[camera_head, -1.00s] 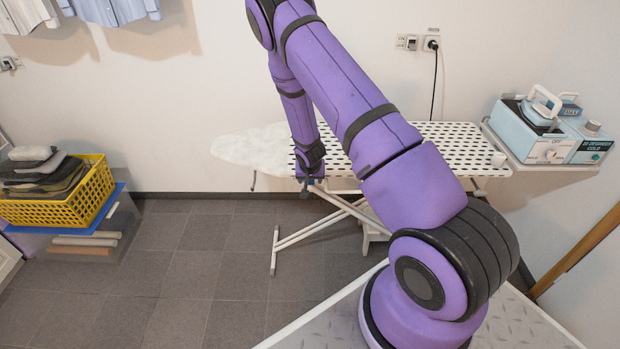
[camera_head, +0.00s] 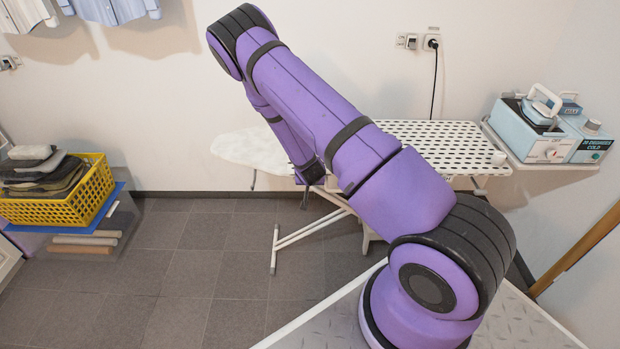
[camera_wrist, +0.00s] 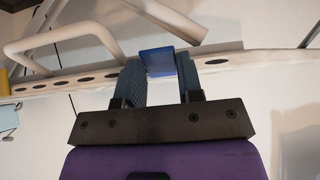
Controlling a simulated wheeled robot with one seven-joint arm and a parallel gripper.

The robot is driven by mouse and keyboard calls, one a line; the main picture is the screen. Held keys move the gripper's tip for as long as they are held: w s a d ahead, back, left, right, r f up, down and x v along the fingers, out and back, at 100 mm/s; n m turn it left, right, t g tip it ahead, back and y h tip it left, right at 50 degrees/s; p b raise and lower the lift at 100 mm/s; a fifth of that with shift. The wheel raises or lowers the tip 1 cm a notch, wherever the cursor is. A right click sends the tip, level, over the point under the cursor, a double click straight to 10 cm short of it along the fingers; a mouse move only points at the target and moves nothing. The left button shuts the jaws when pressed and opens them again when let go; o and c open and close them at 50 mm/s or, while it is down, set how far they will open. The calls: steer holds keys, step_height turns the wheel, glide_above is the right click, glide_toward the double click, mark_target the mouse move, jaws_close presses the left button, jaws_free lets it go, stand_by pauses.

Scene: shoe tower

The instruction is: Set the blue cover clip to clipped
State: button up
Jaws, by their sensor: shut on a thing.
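The blue cover clip (camera_wrist: 157,62) sits at the edge of the ironing board (camera_wrist: 235,65) in the wrist view. My gripper (camera_wrist: 160,66) has one dark finger on each side of the clip and is shut on it.
The board's white legs (camera_head: 300,235) stand below it. A shelf with a light blue iron station (camera_head: 525,130) is at the right. The floor between is clear.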

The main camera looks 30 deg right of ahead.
steer(key=t+h, duration=0.1)
steer(key=f+t+h, duration=0.1)
steer(key=t, duration=0.1)
steer(key=shift+s+f, duration=0.1)
steer(key=shift+f, duration=0.15)
steer(key=t+h, duration=0.1)
steer(key=f+t+h, duration=0.1)
steer(key=t, duration=0.1)
steer(key=shift+f, duration=0.1)
steer(key=shift+w+d+f+t+h, duration=0.1)
steer(key=shift+w+f+t+h, duration=0.1)
steer(key=shift+t+h, duration=0.45)
steer(key=shift+w+d+f+t+h, duration=0.15)
steer(key=shift+w+f+t+h, duration=0.15)
steer(key=shift+t, duration=0.6)
steer(key=shift+w+d+f+t+h, duration=0.1)
steer(key=shift+w+t+h, duration=0.05)
steer(key=shift+t+h, duration=0.5)
steer(key=o, duration=0.9)
steer(key=shift+o, duration=0.2)
